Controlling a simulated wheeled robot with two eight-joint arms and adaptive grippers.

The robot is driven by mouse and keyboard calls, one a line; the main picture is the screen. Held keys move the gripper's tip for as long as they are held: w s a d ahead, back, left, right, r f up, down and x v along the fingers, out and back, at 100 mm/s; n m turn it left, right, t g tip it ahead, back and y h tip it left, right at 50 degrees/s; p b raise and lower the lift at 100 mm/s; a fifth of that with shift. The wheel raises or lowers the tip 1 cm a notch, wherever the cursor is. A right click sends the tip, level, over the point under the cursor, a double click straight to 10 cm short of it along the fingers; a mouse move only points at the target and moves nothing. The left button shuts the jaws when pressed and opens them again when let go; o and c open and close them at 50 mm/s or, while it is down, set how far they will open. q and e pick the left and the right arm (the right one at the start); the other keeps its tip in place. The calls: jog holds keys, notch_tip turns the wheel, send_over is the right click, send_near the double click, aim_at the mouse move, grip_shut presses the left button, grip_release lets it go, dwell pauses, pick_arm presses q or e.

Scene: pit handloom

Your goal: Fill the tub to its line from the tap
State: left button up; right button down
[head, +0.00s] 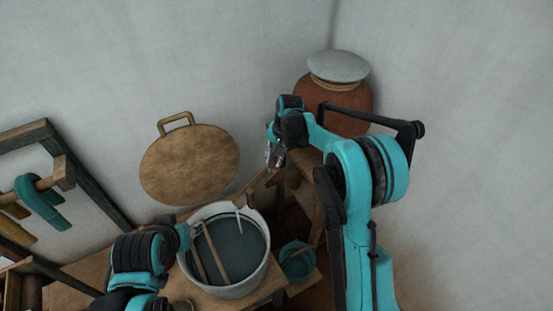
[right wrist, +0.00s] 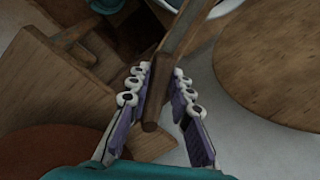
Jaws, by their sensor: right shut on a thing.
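The pale round tub (head: 184,262) stands low in the middle of the head view. It holds dark blue-grey liquid (head: 240,248), with a wooden strip (head: 213,252) across it. A thin pale streak (head: 239,222) shows at the tub's far side, below a wooden spout-like piece (head: 250,200); I cannot tell if it is running water. My right gripper (head: 272,156) is above and behind the tub. In the right wrist view its fingers (right wrist: 155,92) are shut on a brown wooden handle (right wrist: 153,100). The fill line is not clear. My left arm shows, but not its gripper.
A teal bucket (head: 297,262) stands right of the tub. A round wooden lid (head: 188,165) leans on the wall behind. A clay jar (head: 345,108) with a grey cover stands in the corner. A wooden frame (head: 60,150) with hanging teal yarn is at left.

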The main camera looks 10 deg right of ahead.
dwell(0.4)
jog(key=c, duration=1.3)
grip_release()
jog(key=shift+c, duration=0.2)
notch_tip(320, 180, up, 12)
jog(key=s+d, duration=0.1)
jog(key=d, duration=0.1)
jog(key=shift+f, duration=0.1)
